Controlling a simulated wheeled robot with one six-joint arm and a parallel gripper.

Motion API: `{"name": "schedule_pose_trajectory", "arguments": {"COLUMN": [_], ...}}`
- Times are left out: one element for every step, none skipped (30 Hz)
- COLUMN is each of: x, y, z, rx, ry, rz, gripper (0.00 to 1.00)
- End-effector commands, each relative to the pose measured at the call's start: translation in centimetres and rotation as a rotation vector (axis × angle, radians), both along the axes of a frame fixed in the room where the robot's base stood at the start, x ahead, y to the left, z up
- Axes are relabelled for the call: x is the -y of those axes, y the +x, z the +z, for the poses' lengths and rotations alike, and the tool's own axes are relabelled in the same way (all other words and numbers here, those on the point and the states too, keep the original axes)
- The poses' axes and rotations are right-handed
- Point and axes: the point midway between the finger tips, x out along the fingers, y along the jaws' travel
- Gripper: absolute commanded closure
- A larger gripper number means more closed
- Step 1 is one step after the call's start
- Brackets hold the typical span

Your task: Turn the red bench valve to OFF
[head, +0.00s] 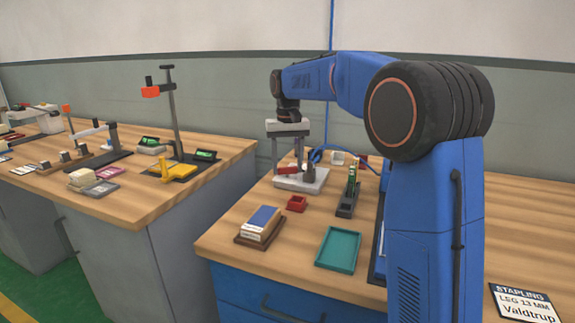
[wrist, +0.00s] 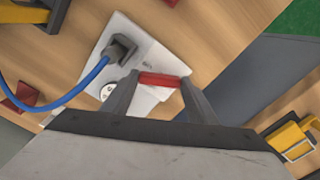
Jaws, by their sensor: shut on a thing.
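The red valve handle (head: 288,171) sits on a pale block (head: 306,184) near the back left of the wooden bench. In the wrist view the red handle (wrist: 163,80) lies crosswise between my fingertips. My gripper (head: 287,168) points down over the block, shut on the red handle; it also shows in the wrist view (wrist: 158,82). The pale plate (wrist: 152,56) carries a dark fitting (wrist: 121,48) with a blue hose (wrist: 85,83) and a small round dial (wrist: 106,91). Small lettering beside the handle is too blurred to read.
A small red box (head: 296,204), a dark rack (head: 347,198), a teal tray (head: 338,249) and a blue-topped block on a wooden base (head: 259,227) stand in front of the valve. A gap separates this bench from the left bench (head: 130,215), which holds a tall stand (head: 173,110).

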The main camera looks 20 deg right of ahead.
Motion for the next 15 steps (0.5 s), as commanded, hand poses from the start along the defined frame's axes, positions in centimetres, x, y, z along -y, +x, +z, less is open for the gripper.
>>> {"name": "schedule_pose_trajectory", "arguments": {"x": [0.0, 0.0, 0.0, 0.0, 0.0, 0.0, 0.0, 0.0, 0.0, 0.0, 0.0, 0.0, 0.0, 0.0, 0.0], "y": [0.02, 0.02, 0.02, 0.02, 0.02, 0.03, 0.03, 0.03, 0.03, 0.03, 0.03, 0.03, 0.03, 0.03, 0.03], "z": [0.07, 0.07, 0.07, 0.07, 0.07, 0.08, 0.08, 0.08, 0.08, 0.08, 0.08, 0.08, 0.08, 0.09, 0.09], "rx": [0.001, 0.002, 0.002, 0.002, 0.002, 0.002, 0.002, 0.002, 0.002, 0.002, 0.002, 0.002, 0.002, 0.002, 0.002], "ry": [0.0, 0.0, 0.0, 0.0, 0.0, 0.0, 0.0, 0.0, 0.0, 0.0, 0.0, 0.0, 0.0, 0.0, 0.0], "rz": [0.044, 0.072, 0.111, 0.139, 0.168, 0.206, 0.234, 0.263, 0.301, 0.329, 0.358, 0.396, 0.424, 0.453, 0.491], "gripper": [0.69, 0.69, 0.69, 0.69, 0.69, 0.69, 0.69, 0.69, 0.69, 0.69, 0.69, 0.69, 0.69, 0.69, 0.69]}}
